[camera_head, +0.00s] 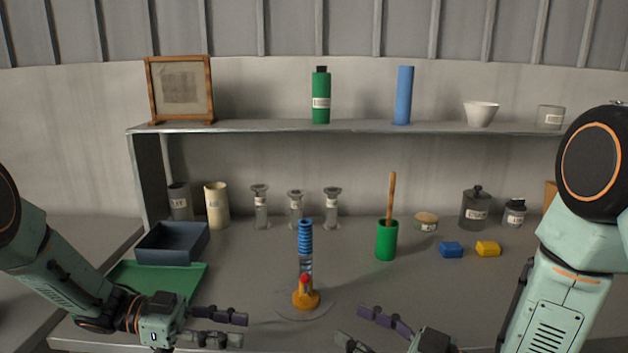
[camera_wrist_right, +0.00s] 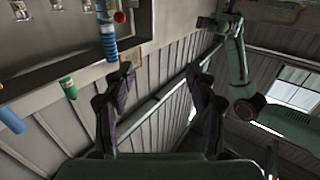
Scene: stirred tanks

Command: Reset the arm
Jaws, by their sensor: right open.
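My left gripper (camera_head: 242,331) is over the front of the table at the lower left, pointing right. Its fingers are apart and nothing shows between them. My right gripper (camera_head: 351,324) is near the front edge, right of the middle, pointing left. Its fingers are spread and empty. In the right wrist view the same gripper (camera_wrist_right: 160,72) shows two separated fingers with nothing between them. My right arm (camera_head: 560,285) comes in from the right and my left arm (camera_head: 60,270) from the left.
A blue coiled column on a yellow base with a red knob (camera_head: 305,280) stands between the grippers. A green cup (camera_head: 386,240) holds a wooden stick. Blue (camera_head: 451,250) and yellow (camera_head: 488,249) blocks lie right. A dark tray (camera_head: 165,258) stands left. A shelf (camera_head: 360,126) runs behind.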

